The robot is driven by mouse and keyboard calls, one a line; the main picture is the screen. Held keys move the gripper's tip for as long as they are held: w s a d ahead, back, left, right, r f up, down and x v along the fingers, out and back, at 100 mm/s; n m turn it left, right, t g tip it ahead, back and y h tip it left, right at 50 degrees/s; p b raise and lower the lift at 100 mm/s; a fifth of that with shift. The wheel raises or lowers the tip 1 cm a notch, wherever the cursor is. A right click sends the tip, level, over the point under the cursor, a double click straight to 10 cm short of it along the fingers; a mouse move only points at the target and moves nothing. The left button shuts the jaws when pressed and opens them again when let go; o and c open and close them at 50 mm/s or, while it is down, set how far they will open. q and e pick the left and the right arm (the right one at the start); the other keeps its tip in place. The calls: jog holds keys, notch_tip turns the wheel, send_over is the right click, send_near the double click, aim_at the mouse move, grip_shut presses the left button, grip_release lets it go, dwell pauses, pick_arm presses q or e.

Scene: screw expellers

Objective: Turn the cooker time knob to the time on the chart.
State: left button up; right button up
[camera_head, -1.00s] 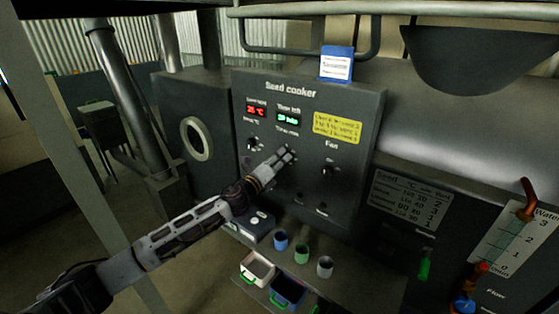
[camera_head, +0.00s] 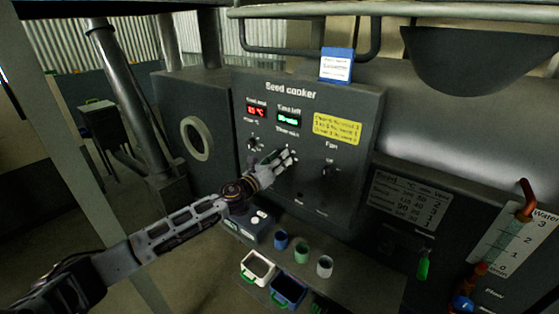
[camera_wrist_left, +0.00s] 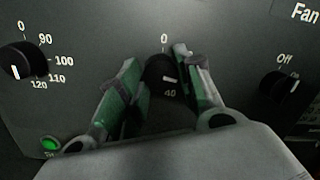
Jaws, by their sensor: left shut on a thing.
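The seed cooker panel (camera_head: 305,100) faces me. Its time knob (camera_wrist_left: 160,76) is black with a white mark; in the left wrist view the mark points right, with 0 printed above and 40 below it. My left gripper (camera_head: 288,153) is shut on this knob, one finger on each side, as the wrist view also shows (camera_wrist_left: 157,62). In the head view the fingers hide the knob. The green time display (camera_head: 289,119) is lit, its digits blurred. The seed chart (camera_head: 409,199) is right of the cooker, its small figures hard to read. My right gripper is not in view.
Several cups, including a blue one (camera_head: 281,240), and bins (camera_head: 258,267) stand on a shelf below.

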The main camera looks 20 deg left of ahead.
pick_arm(q)
jog(key=shift+f, duration=0.1)
jog(key=o, duration=1)
jog(key=shift+o, duration=0.2)
jog(key=shift+s+a, duration=0.1)
jog(key=shift+s, duration=0.05)
jog(key=v, duration=1.1)
jog(key=shift+s, duration=0.25)
jog(key=shift+a, duration=0.1)
jog(key=shift+n, duration=0.3)
dwell(0.6)
